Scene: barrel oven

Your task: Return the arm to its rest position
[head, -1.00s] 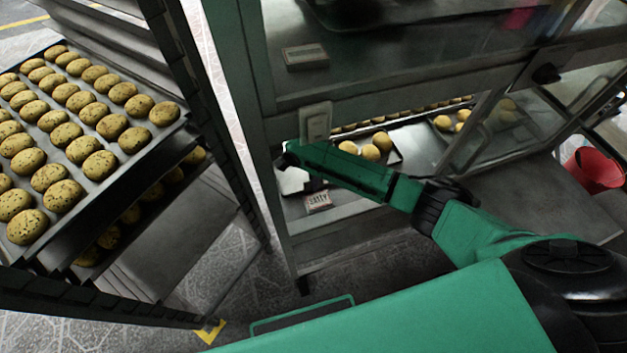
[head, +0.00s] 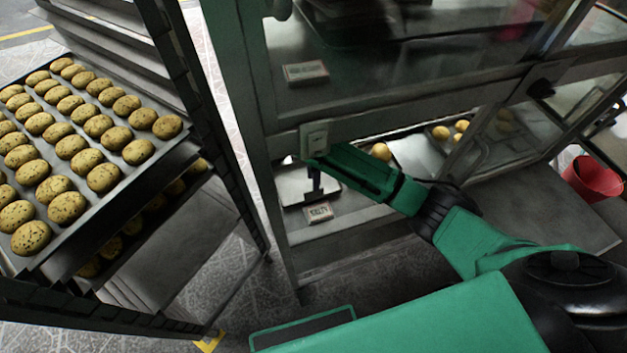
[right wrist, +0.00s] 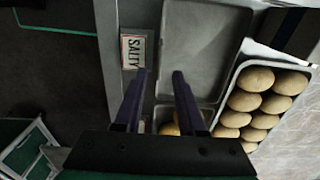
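My right arm (head: 470,240), green with black joints, reaches in from the lower right in the head view. Its gripper (head: 316,188) hangs over the lower shelf of the glass-fronted cabinet, near a pale grey tray. In the right wrist view the gripper (right wrist: 163,73) has its two dark fingers apart, with nothing between them. Below the fingers are an empty grey tray and a white "SALTY" label (right wrist: 133,51). My left gripper is not in view.
A rack at left holds a tray of speckled buns (head: 75,150). The cabinet post carries a switch box (head: 316,139), close to my right forearm. Bun trays lie on the lower shelf; one (right wrist: 215,125) is right of the fingers. A red bucket (head: 592,178) stands far right.

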